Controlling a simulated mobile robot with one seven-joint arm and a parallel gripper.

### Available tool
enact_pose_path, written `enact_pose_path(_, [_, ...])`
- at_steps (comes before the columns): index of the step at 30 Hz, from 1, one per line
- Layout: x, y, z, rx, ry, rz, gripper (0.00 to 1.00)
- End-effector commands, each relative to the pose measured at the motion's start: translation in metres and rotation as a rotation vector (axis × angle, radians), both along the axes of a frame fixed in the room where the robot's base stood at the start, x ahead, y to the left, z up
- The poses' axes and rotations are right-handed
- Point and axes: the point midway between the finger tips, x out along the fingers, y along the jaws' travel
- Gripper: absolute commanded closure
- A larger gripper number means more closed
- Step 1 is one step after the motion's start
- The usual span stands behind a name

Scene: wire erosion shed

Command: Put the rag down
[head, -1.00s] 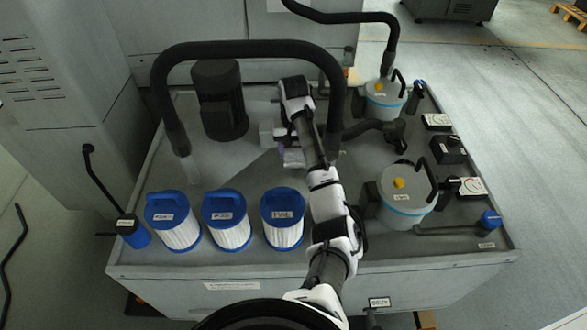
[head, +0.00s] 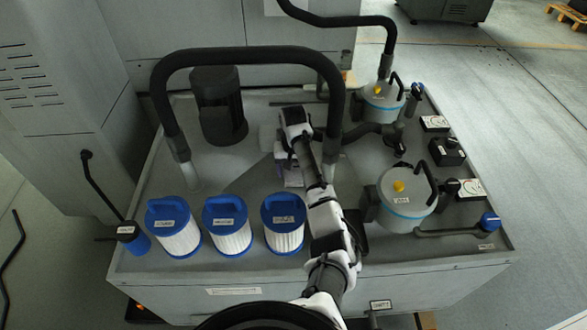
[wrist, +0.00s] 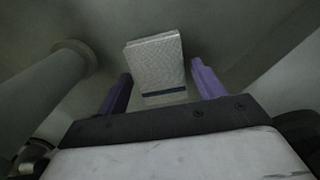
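The rag (wrist: 155,62) is a pale, textured, folded rectangle with a dark blue stripe along its near edge. In the wrist view it lies just beyond and between my fingertips. My gripper (wrist: 160,78) has its two purple fingers wide apart, with narrow gaps beside the rag, so it looks open. In the head view my gripper (head: 287,165) is low over the grey tank top, under the black hose arch. A pale patch by its fingers is small and partly hidden there; I cannot tell it clearly as the rag.
Three blue-capped filters (head: 228,226) stand along the front left of the tank top (head: 240,180). A dark motor (head: 219,105) stands behind left. The black hose arch (head: 250,48) spans over my arm. Two grey canisters, near (head: 405,193) and far (head: 382,103), stand at the right.

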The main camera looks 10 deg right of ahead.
Motion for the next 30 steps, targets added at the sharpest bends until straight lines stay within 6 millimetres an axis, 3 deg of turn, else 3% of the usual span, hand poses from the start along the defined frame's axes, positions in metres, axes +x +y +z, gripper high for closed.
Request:
enact_pose_path(9, [0.0, 0.0, 0.001, 0.0, 0.0, 0.0, 0.25])
enact_pose_path(14, [0.001, 0.0, 0.011, 0.0, -0.002, 0.0, 0.25])
enact_pose_path(20, [0.001, 0.001, 0.05, -0.001, -0.005, 0.002, 0.25])
enact_pose_path(25, [0.0, -0.002, 0.095, -0.004, -0.002, 0.0, 0.25])
enact_pose_path(30, [0.0, -0.001, 0.116, -0.003, -0.001, 0.0, 0.25])
